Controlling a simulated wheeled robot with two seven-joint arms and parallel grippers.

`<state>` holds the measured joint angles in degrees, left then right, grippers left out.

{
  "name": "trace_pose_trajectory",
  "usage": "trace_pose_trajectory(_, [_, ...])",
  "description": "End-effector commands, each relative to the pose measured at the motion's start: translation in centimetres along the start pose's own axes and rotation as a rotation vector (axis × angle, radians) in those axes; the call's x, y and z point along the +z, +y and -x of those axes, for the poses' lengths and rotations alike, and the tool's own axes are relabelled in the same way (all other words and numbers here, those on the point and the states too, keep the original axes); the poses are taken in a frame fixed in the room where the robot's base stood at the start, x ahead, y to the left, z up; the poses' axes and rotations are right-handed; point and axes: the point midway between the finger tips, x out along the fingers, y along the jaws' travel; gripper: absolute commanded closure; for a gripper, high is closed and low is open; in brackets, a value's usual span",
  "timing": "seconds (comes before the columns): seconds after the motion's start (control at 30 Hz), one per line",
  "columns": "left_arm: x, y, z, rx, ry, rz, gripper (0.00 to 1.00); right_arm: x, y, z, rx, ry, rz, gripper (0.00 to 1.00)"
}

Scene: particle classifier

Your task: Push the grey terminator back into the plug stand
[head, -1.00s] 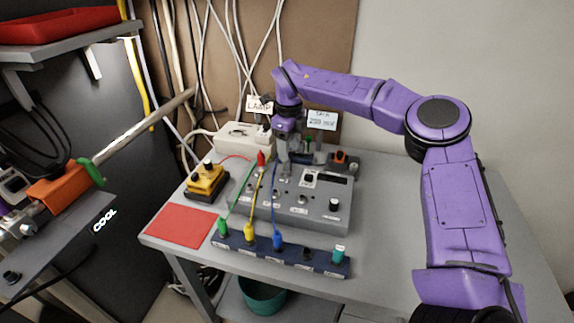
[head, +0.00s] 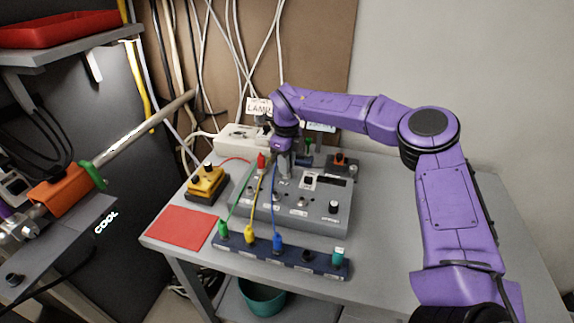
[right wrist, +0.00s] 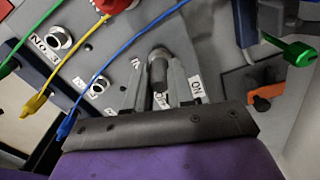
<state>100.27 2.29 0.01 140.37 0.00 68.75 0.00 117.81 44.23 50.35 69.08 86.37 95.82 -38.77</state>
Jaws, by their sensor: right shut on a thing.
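The dark blue plug stand (head: 222,241) lies along the front of the table, holding green, yellow and blue plugs (head: 278,242), a dark spot (head: 306,256) and a teal plug (head: 339,256). My right gripper (head: 285,176) is over the grey control box (head: 330,215), behind the stand. In the right wrist view, my right gripper (right wrist: 158,85) is shut on a small grey cylindrical piece (right wrist: 158,65) at the box's face. I cannot tell whether this piece is the grey terminator or a fixed part of the box. No other grey terminator shows clearly. My left gripper is not visible.
Green, yellow and blue cables (right wrist: 125,50) run close to my right gripper. A yellow-black box (head: 206,184) and red mat (head: 180,227) are at the left of the table. The table's right side is mostly clear apart from my arm.

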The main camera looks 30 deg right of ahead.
Motion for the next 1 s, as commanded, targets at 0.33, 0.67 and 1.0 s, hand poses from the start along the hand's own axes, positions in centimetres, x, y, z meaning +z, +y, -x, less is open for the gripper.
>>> trace_pose_trajectory(0.33, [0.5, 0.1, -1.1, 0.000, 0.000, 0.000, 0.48, -0.7, 1.2, 4.8, -0.002, -0.008, 0.002, 1.00])
trace_pose_trajectory(0.67, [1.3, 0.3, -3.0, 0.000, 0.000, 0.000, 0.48, -5.1, 8.8, 11.2, -0.002, -0.004, 0.004, 1.00])
trace_pose_trajectory(1.0, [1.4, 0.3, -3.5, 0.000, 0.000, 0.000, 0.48, -7.0, 12.1, 13.0, 0.000, 0.000, -0.001, 1.00])
